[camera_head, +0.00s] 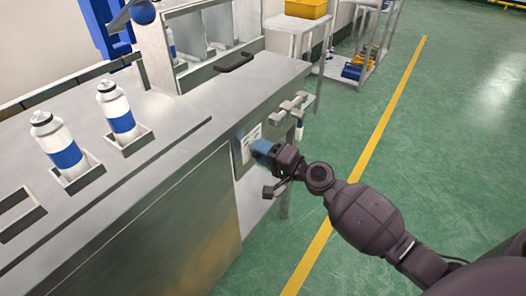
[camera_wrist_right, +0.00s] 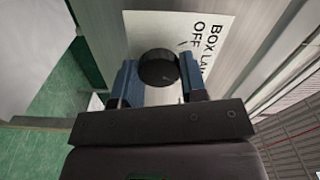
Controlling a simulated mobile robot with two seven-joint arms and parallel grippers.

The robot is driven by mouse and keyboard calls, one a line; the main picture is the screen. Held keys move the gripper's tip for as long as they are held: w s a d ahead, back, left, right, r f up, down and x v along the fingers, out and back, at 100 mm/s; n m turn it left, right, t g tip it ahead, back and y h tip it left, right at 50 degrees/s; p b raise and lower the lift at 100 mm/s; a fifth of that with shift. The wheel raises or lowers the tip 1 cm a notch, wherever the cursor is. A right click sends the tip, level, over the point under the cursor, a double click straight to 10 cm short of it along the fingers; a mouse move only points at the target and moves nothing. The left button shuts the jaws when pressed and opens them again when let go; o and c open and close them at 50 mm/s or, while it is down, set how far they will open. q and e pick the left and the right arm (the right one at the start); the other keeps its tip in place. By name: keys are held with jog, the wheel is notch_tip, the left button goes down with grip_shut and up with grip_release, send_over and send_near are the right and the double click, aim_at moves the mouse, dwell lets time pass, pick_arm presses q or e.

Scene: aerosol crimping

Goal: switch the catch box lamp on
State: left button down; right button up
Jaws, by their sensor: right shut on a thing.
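The lamp switch is a round black knob (camera_wrist_right: 157,68) on a white label plate in the right wrist view. The printed words "BOX LA…" and "OFF" show beside it, partly cut by my finger. My right gripper (camera_wrist_right: 160,85) has its blue fingers on either side of the knob and is shut on it. In the head view my right gripper (camera_head: 266,152) is at the end face of the metal bench, against the label plate (camera_head: 250,138), and hides the knob. No lamp light can be made out. My left gripper is not in view.
Two white bottles with blue bands (camera_head: 120,118) stand in holders on the bench top (camera_head: 180,115). A black handle (camera_head: 234,62) lies near the bench's far end. Green floor is free to the right.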

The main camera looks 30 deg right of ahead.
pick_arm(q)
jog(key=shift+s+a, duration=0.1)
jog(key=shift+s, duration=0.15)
pick_arm(e)
jog(key=shift+m, duration=0.4)
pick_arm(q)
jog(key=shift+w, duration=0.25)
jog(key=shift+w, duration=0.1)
pick_arm(e)
jog(key=o, duration=0.9)
pick_arm(q)
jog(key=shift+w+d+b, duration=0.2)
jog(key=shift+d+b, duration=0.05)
jog(key=shift+b, duration=0.4)
pick_arm(e)
jog(key=shift+v, duration=5.4)
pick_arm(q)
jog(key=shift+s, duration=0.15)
